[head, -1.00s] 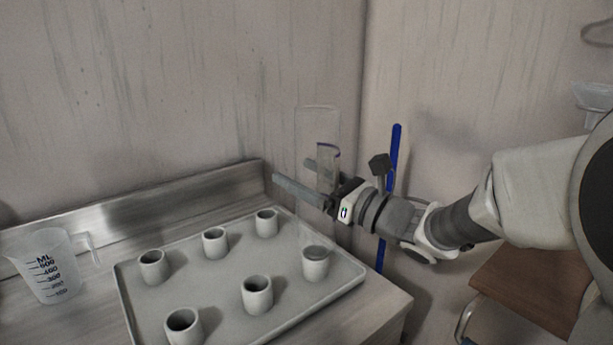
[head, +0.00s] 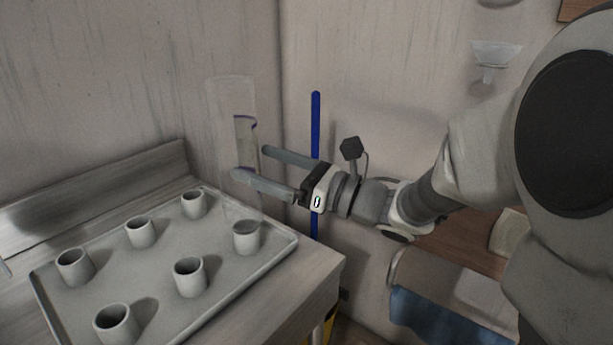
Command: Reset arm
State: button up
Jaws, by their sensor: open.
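My gripper (head: 250,163) is open, with its two grey fingers pointing left above the right end of the counter. A clear upright cylinder (head: 228,100) stands at the tray's back right, in one of the small cups (head: 246,238) or just behind it; I cannot tell which. The near finger overlaps the cylinder in the picture, and the far finger shows to its right. The cylinder appears outside the fingers' grip, though its exact depth is unclear.
A grey tray (head: 259,252) with several pale cups lies on the counter (head: 318,268). A blue pole (head: 315,120) stands behind my gripper. At right are a clear funnel (head: 494,56) on the wall and a brown chair-like surface (head: 447,245) with blue cloth (head: 440,318).

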jog(key=v, duration=0.9)
jog(key=w+d+r+m+t+h, duration=0.2)
jog(key=w+d+m+t+h, duration=0.6)
jog(key=m, duration=0.6)
jog(key=s+d+f+m+g+h, duration=0.25)
jog(key=d+m+h, duration=0.25)
jog(key=m+h, duration=0.65)
jog(key=s+a+f+m+g+y, duration=0.1)
jog(key=s+f+m+g, duration=0.3)
jog(key=s+m, duration=0.65)
jog(key=s+a+f+m+g+y, duration=0.15)
jog(key=s+f+m+g, duration=0.25)
jog(key=s+m, duration=0.65)
notch_tip(320, 180, up, 20)
jog(key=a+m+p, duration=0.1)
jog(key=m+p, duration=0.1)
jog(key=p, duration=1.9)
jog(key=shift+s+r+g+h, duration=0.25)
jog(key=shift+g+h, duration=0.05)
jog(key=shift+g, duration=0.15)
